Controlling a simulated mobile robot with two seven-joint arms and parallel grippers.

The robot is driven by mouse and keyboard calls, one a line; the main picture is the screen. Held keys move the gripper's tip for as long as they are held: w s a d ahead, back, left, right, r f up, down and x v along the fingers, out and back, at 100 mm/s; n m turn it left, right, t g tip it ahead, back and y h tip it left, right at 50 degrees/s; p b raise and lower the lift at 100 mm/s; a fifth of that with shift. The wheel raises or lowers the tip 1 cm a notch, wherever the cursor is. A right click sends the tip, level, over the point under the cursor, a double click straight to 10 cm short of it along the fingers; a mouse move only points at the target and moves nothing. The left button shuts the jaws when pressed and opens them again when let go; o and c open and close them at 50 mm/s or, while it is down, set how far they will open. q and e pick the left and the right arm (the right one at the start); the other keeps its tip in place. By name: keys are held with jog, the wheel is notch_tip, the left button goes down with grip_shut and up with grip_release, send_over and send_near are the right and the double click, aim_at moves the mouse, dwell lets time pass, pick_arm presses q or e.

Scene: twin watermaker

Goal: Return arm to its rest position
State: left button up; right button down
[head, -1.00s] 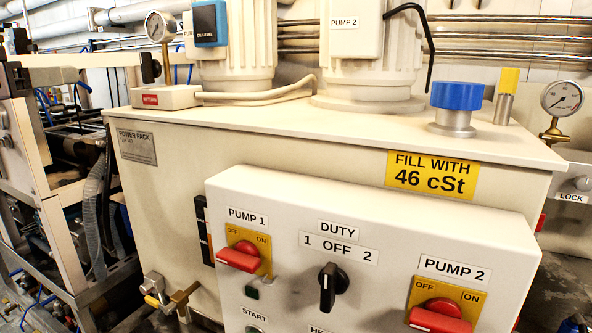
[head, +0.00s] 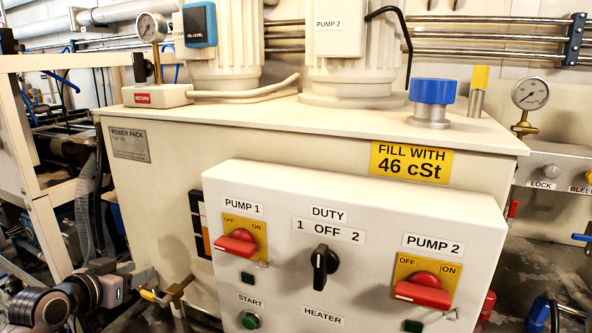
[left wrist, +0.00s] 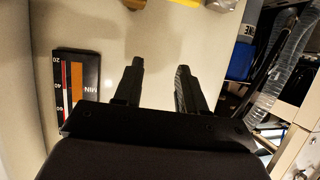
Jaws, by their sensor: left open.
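My left arm comes in at the lower left of the head view, and its gripper (head: 143,279) is beside the lower left front of the cream power pack tank (head: 150,190). In the left wrist view the two black fingers (left wrist: 160,66) stand apart with nothing between them, in front of the plain tank wall. A brass drain valve (head: 176,292) on the tank is just right of the gripper in the head view. My right gripper is not in view.
A control box (head: 300,220) with red pump switches and a black duty knob (head: 321,268) juts from the tank. A level gauge (left wrist: 78,78) is left of the fingers in the wrist view. A ribbed hose (left wrist: 290,65) and metal frame stand right there.

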pick_arm(q)
jog(key=s+d+f+g, duration=0.1)
jog(key=s+d+f, duration=0.2)
jog(key=s+f, duration=0.4)
jog(key=s+d+f, duration=0.3)
jog(key=s+f, duration=0.1)
jog(key=f, duration=0.5)
jog(key=s+d+f, duration=0.3)
jog(key=s+f, duration=0.1)
jog(key=s, duration=0.5)
jog(key=s+d+f+g, duration=0.1)
jog(key=s+d+f, duration=0.2)
jog(key=s, duration=0.7)
notch_tip(320, 180, down, 2)
jog(key=shift+d+f+g+y, duration=0.15)
jog(key=shift+d+g+y, duration=0.15)
jog(key=shift+d+y, duration=0.1)
jog(key=shift+w, duration=0.15)
